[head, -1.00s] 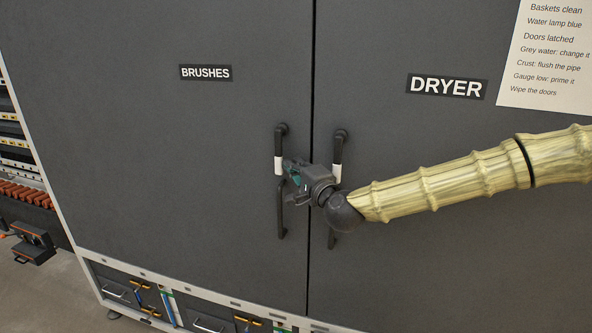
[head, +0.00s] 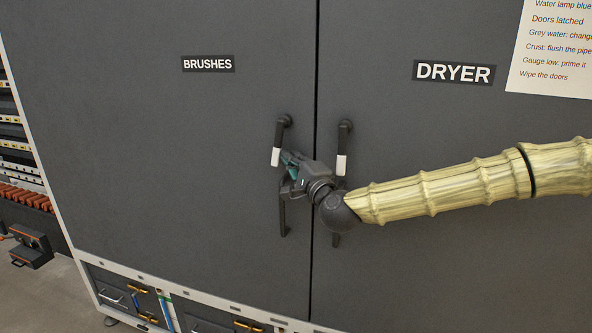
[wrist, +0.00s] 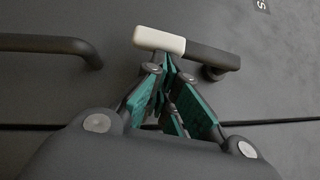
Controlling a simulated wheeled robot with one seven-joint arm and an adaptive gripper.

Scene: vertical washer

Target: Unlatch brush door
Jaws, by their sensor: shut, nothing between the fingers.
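The brush door (head: 150,150) is the dark left door under the BRUSHES label (head: 208,64). Its latch lever (head: 281,136) hangs from a pivot at its top, tilted slightly with its white end (head: 276,157) to the left. My gripper (head: 288,158) is shut and empty, just right of the white end. In the wrist view, my gripper's teal fingertips (wrist: 166,66) lie against or very close to the lever's white end (wrist: 160,39); contact is unclear. The brush door's fixed handle (head: 283,218) is below, partly hidden by my gripper. The door looks closed.
The dryer door (head: 450,200) is on the right across a narrow seam, with its own white-ended lever (head: 342,163) hanging close to my gripper. Its handle (head: 337,240) is partly behind my wrist. Drawers (head: 110,287) run along the bottom. A notice (head: 550,50) is at upper right.

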